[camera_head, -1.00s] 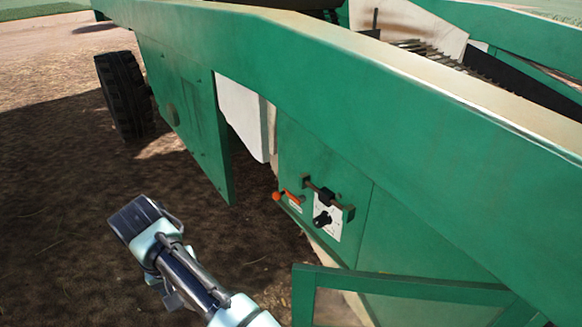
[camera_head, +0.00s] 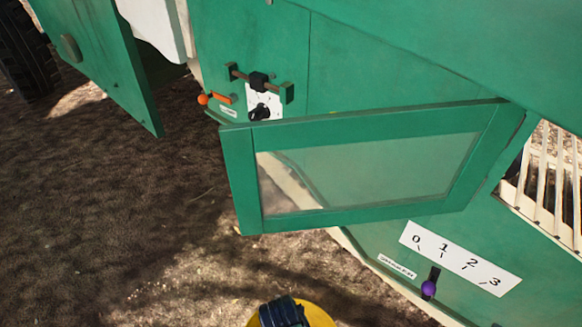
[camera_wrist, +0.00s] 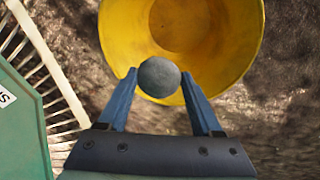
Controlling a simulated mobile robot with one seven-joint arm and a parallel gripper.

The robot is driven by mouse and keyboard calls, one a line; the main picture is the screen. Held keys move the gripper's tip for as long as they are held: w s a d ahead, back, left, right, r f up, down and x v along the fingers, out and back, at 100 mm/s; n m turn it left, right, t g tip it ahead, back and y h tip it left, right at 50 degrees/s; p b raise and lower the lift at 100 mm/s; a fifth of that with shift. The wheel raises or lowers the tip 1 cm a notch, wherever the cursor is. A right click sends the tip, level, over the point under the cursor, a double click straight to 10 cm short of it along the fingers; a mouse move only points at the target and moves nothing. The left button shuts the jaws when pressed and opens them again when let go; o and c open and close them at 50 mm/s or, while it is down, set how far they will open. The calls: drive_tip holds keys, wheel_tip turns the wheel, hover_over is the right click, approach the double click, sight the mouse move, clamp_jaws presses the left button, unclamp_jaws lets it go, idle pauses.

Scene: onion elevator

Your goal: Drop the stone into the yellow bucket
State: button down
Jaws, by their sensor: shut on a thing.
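My gripper (camera_wrist: 159,74) is shut on a round grey stone (camera_wrist: 159,78), with one blue finger on each side of it. In the wrist view the yellow bucket (camera_wrist: 240,35) lies beyond the stone, its opening facing the camera. The stone overlaps the bucket's near rim in this view; how high it is above the bucket I cannot tell. In the head view only part of the bucket (camera_head: 320,314) shows at the bottom edge, on the ground. The dark end of my arm covers part of it there, and the stone is hidden.
A green machine (camera_head: 400,60) fills the upper right. Its framed window door (camera_head: 240,180) stands out above the ground. A purple-knobbed lever (camera_head: 429,288) sits by a 0 to 3 scale. Pale slats (camera_head: 545,180) are at the right. Bare soil (camera_head: 110,220) lies open at left.

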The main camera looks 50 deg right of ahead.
drive_tip(key=shift+s+d+f, duration=0.1)
drive_tip(key=shift+s+f, duration=0.35)
drive_tip(key=shift+f, duration=0.1)
wheel_tip(320, 180, down, 6)
drive_tip(key=b, duration=0.6)
drive_tip(key=shift+r+b, duration=0.15)
drive_tip(key=shift+b, duration=0.25)
unclamp_jaws()
drive_tip(key=shift+r, duration=0.1)
wheel_tip(320, 180, up, 13)
drive_tip(key=a+p, duration=0.2)
drive_tip(key=p, duration=0.6)
drive_tip(key=shift+s+a+p, duration=0.15)
drive_tip(key=shift+a+p, duration=0.05)
drive_tip(key=shift+p, duration=0.1)
